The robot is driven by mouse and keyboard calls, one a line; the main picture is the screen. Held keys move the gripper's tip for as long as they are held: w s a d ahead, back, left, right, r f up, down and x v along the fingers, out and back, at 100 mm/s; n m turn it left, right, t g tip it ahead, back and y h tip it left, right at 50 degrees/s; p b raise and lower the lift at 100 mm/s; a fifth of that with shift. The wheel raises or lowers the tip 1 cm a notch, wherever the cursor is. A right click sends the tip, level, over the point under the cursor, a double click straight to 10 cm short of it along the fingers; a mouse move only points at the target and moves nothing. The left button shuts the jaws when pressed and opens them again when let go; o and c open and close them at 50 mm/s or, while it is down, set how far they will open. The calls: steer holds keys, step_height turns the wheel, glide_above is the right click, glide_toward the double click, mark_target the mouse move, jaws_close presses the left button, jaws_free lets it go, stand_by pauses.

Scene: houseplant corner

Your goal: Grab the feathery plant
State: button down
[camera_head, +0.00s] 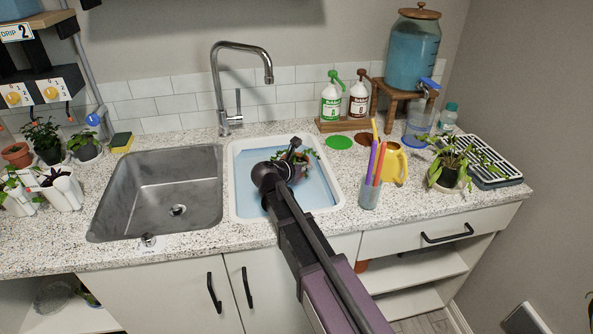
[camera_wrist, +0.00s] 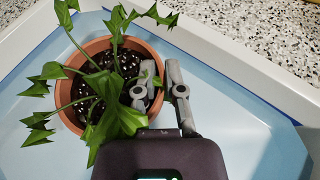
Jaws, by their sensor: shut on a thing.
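A plant with green, deeply lobed, pointed leaves (camera_wrist: 112,115) grows in a terracotta pot (camera_wrist: 68,97) with dark soil. The pot sits in the white-rimmed tray with a pale blue floor (camera_head: 335,199). The plant also shows there, partly hidden by my arm, in the head view (camera_head: 313,153). My gripper (camera_wrist: 163,76) is shut on the pot's right rim in the wrist view, one finger inside over the soil and one outside the wall. In the head view my gripper (camera_head: 293,156) reaches down to the pot. I cannot tell whether the pot is off the tray floor.
An empty steel sink (camera_head: 165,190) and a tap (camera_head: 225,90) are left. A glass with coloured sticks (camera_head: 370,192), a yellow jug (camera_head: 394,165) and a trailing plant in a white pot (camera_head: 450,178) stand right. Several potted plants (camera_head: 43,137) are far left.

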steer(key=shift+r, duration=0.25)
step_height(320, 180, up, 10)
steer(key=p, duration=1)
steer(key=shift+f, duration=0.25)
